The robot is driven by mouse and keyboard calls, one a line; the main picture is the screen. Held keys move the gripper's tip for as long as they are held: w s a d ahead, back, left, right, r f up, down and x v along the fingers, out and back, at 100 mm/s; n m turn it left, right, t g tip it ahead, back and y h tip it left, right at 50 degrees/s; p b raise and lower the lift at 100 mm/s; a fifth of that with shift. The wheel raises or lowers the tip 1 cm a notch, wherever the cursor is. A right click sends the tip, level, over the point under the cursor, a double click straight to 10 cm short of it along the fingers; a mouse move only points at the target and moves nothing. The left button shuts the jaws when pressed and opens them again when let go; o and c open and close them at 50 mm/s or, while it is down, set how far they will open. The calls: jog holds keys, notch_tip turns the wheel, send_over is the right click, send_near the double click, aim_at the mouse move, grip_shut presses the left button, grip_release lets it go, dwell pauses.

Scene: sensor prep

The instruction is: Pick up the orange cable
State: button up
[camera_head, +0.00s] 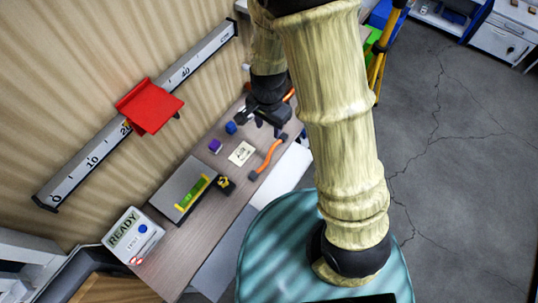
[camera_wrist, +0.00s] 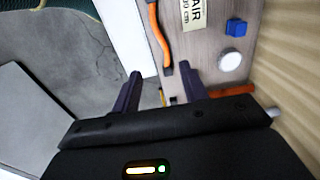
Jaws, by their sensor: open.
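The orange cable (camera_head: 267,158) lies slightly curved on the wooden table, with dark ends, near the table's front edge in the head view. It also shows in the wrist view (camera_wrist: 157,32), running from the top edge down to a dark end just beyond and between my fingertips. My gripper (camera_head: 263,118) is above the table, beyond the cable's upper end in the head view. In the wrist view my gripper (camera_wrist: 160,78) has its two dark fingers spread apart, with nothing held between them.
A grey plate (camera_head: 180,186) with a green level and a READY box (camera_head: 131,235) are further left. A red bracket (camera_head: 150,106) sits on the wall ruler.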

jog(key=p, duration=0.2)
send_over(269, 155)
notch_tip(269, 155, down, 12)
jog(key=shift+s+r, duration=0.1)
dwell(0.4)
jog(key=shift+f+p, duration=1.35)
jog(key=shift+f, duration=1.3)
grip_shut()
